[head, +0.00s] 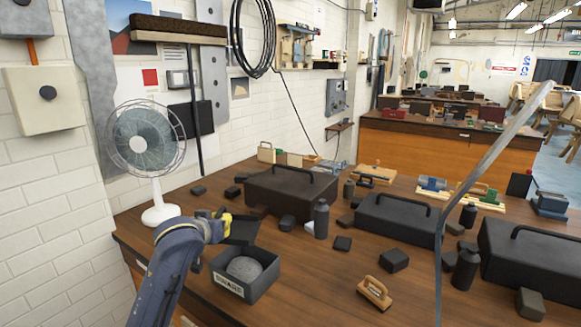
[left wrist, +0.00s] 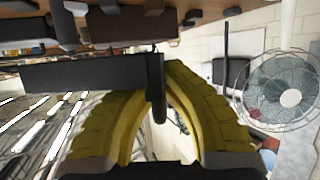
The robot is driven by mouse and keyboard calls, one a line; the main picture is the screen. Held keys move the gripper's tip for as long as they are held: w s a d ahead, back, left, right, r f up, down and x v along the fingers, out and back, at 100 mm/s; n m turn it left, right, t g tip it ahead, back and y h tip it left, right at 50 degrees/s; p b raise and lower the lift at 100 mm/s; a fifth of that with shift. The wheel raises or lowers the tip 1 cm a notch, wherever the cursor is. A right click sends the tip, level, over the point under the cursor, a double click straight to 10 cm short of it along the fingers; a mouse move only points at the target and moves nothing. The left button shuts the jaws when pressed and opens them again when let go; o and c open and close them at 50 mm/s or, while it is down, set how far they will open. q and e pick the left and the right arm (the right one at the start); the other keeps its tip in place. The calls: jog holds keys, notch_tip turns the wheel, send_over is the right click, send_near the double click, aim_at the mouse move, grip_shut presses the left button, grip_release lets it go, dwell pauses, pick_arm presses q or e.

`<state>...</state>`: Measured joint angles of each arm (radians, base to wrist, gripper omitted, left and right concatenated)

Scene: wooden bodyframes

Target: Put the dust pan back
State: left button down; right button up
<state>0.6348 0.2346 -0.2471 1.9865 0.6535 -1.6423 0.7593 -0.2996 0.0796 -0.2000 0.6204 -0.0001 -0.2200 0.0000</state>
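A black dust pan (head: 241,231) is at the tip of my left gripper, above the left part of the wooden workbench. In the left wrist view the dark pan (left wrist: 80,88) stretches left from a short upright piece between the fingers. My left gripper (head: 220,226) has yellow fingers; its fingertips (left wrist: 164,72) close in on that piece from both sides. Whether the pan still touches the bench is hard to tell. My right gripper is not in view.
A black open box (head: 245,287) with a grey round thing lies in front. Black toolboxes (head: 290,192) and small blocks crowd the workbench (head: 310,290). A broom (head: 178,30) hangs on the brick wall. A grey rod (head: 470,180) crosses the right side.

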pick_arm(q)
jog(key=s+d+r+n+y, duration=0.1)
jog(key=s+d+r, duration=0.2)
jog(key=s+d, duration=0.6)
jog(key=shift+s+d+r, duration=0.35)
jog(key=shift+d+r, duration=0.05)
jog(key=shift+d, duration=2.05)
